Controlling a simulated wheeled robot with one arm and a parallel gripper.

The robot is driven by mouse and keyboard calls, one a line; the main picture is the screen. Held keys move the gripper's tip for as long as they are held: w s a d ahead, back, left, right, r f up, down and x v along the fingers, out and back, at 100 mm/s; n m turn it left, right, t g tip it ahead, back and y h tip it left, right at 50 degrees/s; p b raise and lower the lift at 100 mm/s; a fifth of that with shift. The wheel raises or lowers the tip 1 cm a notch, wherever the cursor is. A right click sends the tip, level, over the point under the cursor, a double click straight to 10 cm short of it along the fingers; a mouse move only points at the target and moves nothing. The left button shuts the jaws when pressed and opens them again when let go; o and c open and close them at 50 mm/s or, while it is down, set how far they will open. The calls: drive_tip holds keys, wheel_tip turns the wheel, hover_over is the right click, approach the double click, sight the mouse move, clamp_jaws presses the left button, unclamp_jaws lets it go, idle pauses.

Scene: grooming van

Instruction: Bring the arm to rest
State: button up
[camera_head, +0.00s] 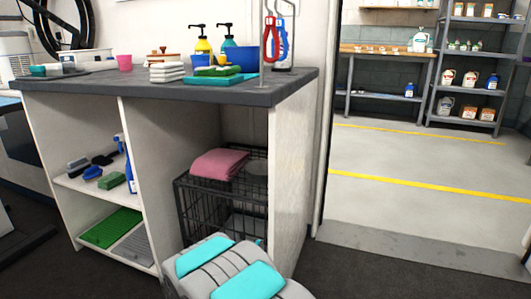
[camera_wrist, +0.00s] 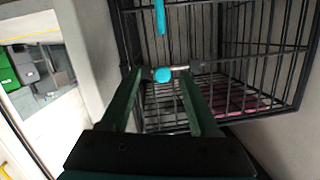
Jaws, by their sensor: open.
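My gripper (camera_wrist: 158,72) shows in the wrist view with its two dark green fingers apart. A black wire crate (camera_wrist: 225,62) stands in front of it. A small turquoise knob (camera_wrist: 162,75) on a metal bar is seen between the fingertips; I cannot tell whether the fingers touch it. A turquoise strip (camera_wrist: 160,16) shows above it. In the head view my grey and turquoise arm reaches toward the crate (camera_head: 181,212) under the counter, and the gripper is hidden behind the arm.
A folded pink towel (camera_head: 221,163) lies on the crate. The dark counter (camera_head: 120,88) carries bottles, towels and a turquoise tray (camera_head: 214,80). Its white side panel (camera_head: 291,175) stands close right of the arm. Shelves with brushes are left. Open floor (camera_head: 400,160) lies beyond the doorway at right.

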drive_tip(key=s+d+r+n+g+y, duration=0.25)
drive_tip(key=s+r+g, duration=0.2)
drive_tip(key=s, duration=0.25)
drive_tip(key=s+d+r+n+g+y, duration=0.1)
drive_tip(key=s+d+r+g+y, duration=0.1)
drive_tip(key=s+r+g+y, duration=0.4)
drive_tip(key=s+d+r+n+g+h, duration=0.15)
drive_tip(key=s+d, duration=0.35)
drive_tip(key=s, duration=0.6)
drive_tip(key=s+d+r+g+h, duration=0.1)
drive_tip(key=s+d+g+h, duration=0.3)
drive_tip(key=s, duration=0.6)
drive_tip(key=s+d+r+g+y, duration=0.1)
drive_tip(key=s+d, duration=0.6)
drive_tip(key=s, duration=0.4)
wheel_tip(320, 180, up, 13)
drive_tip(key=p, duration=1.2)
drive_tip(key=shift+s+f, duration=0.2)
drive_tip(key=shift+s, duration=0.15)
